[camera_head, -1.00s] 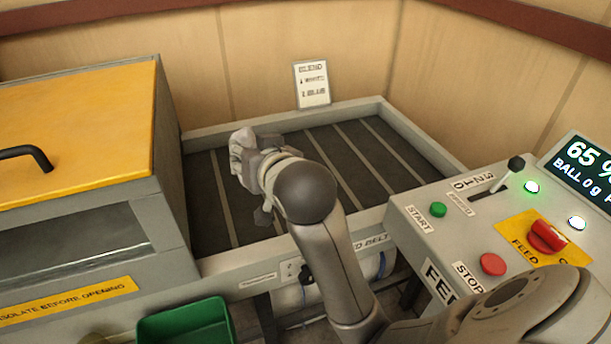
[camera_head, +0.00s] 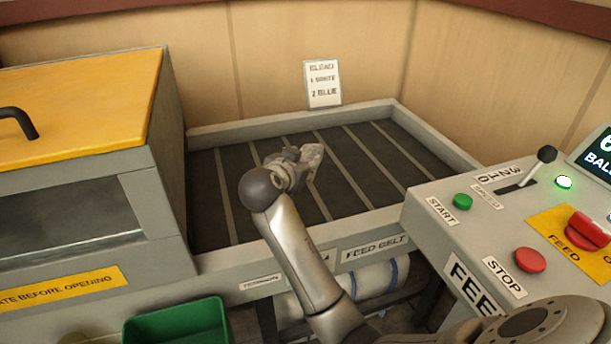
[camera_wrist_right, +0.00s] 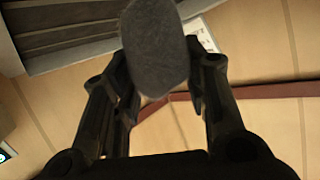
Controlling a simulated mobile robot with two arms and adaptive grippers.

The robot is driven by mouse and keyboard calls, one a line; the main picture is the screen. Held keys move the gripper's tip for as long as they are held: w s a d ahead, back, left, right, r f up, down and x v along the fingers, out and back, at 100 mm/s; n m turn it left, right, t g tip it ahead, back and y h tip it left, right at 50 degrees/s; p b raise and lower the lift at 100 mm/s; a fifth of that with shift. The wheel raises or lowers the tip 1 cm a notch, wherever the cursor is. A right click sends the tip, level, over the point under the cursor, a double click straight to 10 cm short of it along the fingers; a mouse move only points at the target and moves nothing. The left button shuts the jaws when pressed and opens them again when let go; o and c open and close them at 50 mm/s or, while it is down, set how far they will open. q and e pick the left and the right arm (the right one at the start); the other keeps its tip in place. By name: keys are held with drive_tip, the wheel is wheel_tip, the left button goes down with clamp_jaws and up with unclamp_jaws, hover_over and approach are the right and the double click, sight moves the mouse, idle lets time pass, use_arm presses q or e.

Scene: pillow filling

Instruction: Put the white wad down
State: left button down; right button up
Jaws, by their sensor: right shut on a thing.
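My right gripper (camera_head: 296,166) is over the feed belt (camera_head: 230,200), with its arm reaching in from the lower right. It is shut on the white wad (camera_head: 313,156), a small pale lump at the fingertips. In the right wrist view the wad (camera_wrist_right: 157,45) looks grey and shaded, clamped between the two dark fingers of the right gripper (camera_wrist_right: 160,72). I cannot tell whether the wad touches the belt. My left gripper is not in view.
A grey cabinet with a yellow lid (camera_head: 90,105) stands left of the belt. A control panel (camera_head: 440,235) with buttons is at the right. A sign (camera_head: 323,85) stands at the belt's back rim. A green bin (camera_head: 180,325) is below in front. Much of the belt is bare.

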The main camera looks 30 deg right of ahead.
drive_tip(key=w+d+f, duration=0.1)
drive_tip(key=w+f, duration=0.1)
drive_tip(key=f, duration=0.1)
drive_tip(key=w+d+f, duration=0.2)
drive_tip(key=f, duration=0.1)
drive_tip(key=w+d+f+p, duration=0.1)
drive_tip(key=w+f, duration=0.1)
drive_tip(key=f, duration=0.2)
drive_tip(key=shift+w+d, duration=0.15)
drive_tip(key=shift+w, duration=0.05)
drive_tip(key=shift+f, duration=0.1)
drive_tip(key=shift+f+b, duration=0.65)
drive_tip(key=shift+b, duration=0.15)
drive_tip(key=o, duration=1.1)
drive_tip(key=shift+r, duration=0.2)
